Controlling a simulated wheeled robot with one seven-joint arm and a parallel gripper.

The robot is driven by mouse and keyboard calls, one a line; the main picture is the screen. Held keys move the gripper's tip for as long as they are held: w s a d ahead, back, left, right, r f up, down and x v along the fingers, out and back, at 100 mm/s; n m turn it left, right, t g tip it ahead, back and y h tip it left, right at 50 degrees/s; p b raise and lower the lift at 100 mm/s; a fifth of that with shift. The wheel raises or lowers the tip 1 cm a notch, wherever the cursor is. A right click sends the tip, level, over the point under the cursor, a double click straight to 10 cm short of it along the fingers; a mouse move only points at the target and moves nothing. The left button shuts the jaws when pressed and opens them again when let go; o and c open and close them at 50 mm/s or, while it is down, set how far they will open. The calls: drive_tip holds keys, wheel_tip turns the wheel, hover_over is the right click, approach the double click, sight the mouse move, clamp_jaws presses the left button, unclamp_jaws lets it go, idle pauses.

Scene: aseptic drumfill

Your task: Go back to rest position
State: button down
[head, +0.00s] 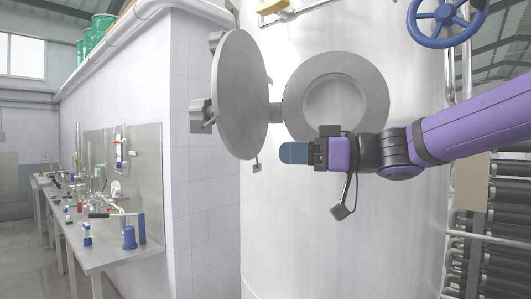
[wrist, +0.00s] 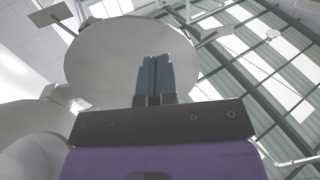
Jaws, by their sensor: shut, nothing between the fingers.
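My gripper (head: 294,153) is at the end of my purple arm, which reaches in from the right in the head view. Its blue fingers point left and are shut with nothing between them. They are in front of the large tank (head: 300,215), just below and left of its round port (head: 335,103). The port's round grey door (head: 240,95) stands swung open to the left, above the fingertips. In the wrist view the shut fingers (wrist: 155,78) show in front of the door's pale disc (wrist: 110,62). I cannot tell whether they touch anything.
A blue handwheel (head: 440,22) is at the upper right of the tank. A tiled wall (head: 205,180) stands left of it. Farther left is a long bench (head: 105,250) with bottles and fittings. Pipes and a dark rack (head: 505,230) are at the right.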

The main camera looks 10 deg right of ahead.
drive_tip(key=s+d+f+m+g+h, duration=0.2)
drive_tip(key=s+d+f+m+h, duration=1.1)
drive_tip(key=s+f+h, duration=0.3)
wheel_tip(320, 180, down, 2)
drive_tip(key=shift+s+d, duration=0.5)
drive_tip(key=shift+d, duration=0.35)
